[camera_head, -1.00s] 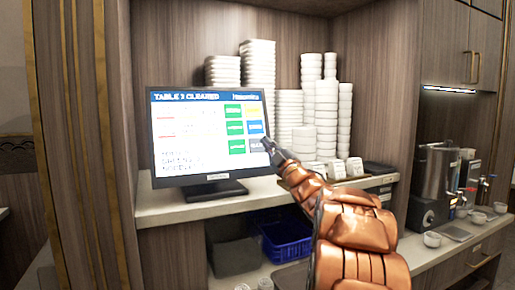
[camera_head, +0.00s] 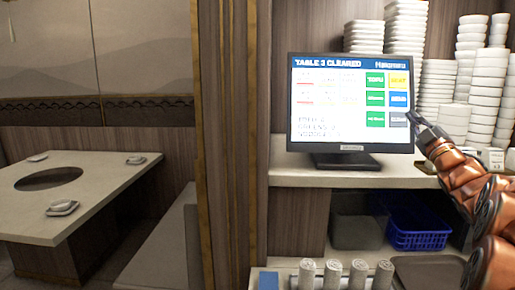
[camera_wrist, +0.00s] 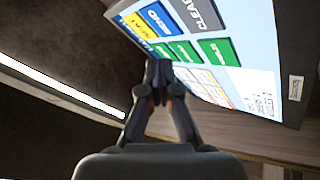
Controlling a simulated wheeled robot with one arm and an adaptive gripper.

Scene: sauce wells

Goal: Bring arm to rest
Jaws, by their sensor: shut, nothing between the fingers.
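My gripper (camera_head: 418,122) is at the right edge of the monitor (camera_head: 350,149) in the head view, its fingers together and empty. My copper-coloured arm reaches in from the lower right. In the wrist view my gripper (camera_wrist: 158,68) is shut and points toward the tilted screen (camera_wrist: 215,60) with coloured buttons. I cannot tell whether the fingertips touch the screen. The screen reads "TABLE 3 CLEARED" in the head view.
The monitor stands on a counter (camera_head: 300,175) with stacks of white dishes (camera_head: 437,85) behind it. A blue basket (camera_head: 418,238) sits on the shelf below. Several rolled white items (camera_head: 333,272) stand at the bottom. A dining table (camera_head: 95,178) is at the left.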

